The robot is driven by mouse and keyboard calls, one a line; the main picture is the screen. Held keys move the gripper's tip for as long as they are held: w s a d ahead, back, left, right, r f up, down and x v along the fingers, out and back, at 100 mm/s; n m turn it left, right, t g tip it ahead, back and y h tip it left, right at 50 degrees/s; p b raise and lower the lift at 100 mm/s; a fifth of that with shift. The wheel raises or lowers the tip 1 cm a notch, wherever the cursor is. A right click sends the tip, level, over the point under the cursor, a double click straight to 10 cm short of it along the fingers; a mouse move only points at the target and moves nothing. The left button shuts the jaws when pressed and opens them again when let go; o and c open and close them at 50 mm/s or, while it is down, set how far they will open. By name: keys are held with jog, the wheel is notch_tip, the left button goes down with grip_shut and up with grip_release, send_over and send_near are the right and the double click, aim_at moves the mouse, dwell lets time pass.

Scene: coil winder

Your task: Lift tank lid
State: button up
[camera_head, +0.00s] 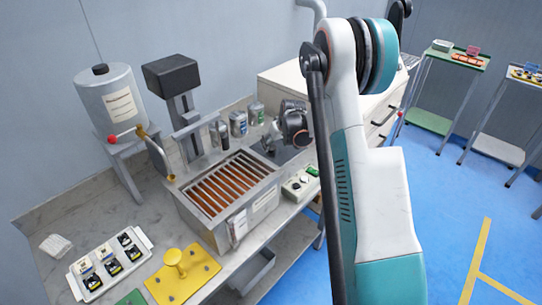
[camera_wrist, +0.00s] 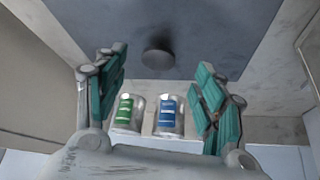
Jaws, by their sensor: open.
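The tank lid (camera_wrist: 225,30) is a flat dark grey plate with a round dark knob (camera_wrist: 158,58), seen in the wrist view. In the head view the lid (camera_head: 284,157) lies beside the open steel tank (camera_head: 212,238), partly hidden by my gripper. My gripper (camera_wrist: 162,68) is open and empty, with teal pads on both fingers. The knob appears between and beyond the fingertips, apart from them. In the head view my gripper (camera_head: 292,126) is over the bench near the lid, and its fingertips are hard to make out.
Cans with green (camera_wrist: 125,113) and blue (camera_wrist: 168,115) labels stand near the lid. A grey drum (camera_head: 108,100) stands at left. A control box (camera_head: 298,187), white tray (camera_head: 110,262) and yellow plate (camera_head: 190,283) share the bench. Side tables stand at far right; blue floor is clear.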

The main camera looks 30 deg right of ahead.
aim_at(272, 148)
jog(key=shift+w+b+x, duration=0.15)
jog(key=shift+b+x, duration=0.5)
jog(key=shift+x, duration=0.85)
jog(key=shift+w+b+x, duration=0.15)
jog(key=shift+b+x, duration=0.45)
jog(key=shift+x, duration=0.9)
jog(key=shift+r, duration=0.25)
jog(key=shift+c, duration=0.3)
grip_shut()
jog(key=shift+r, duration=0.1)
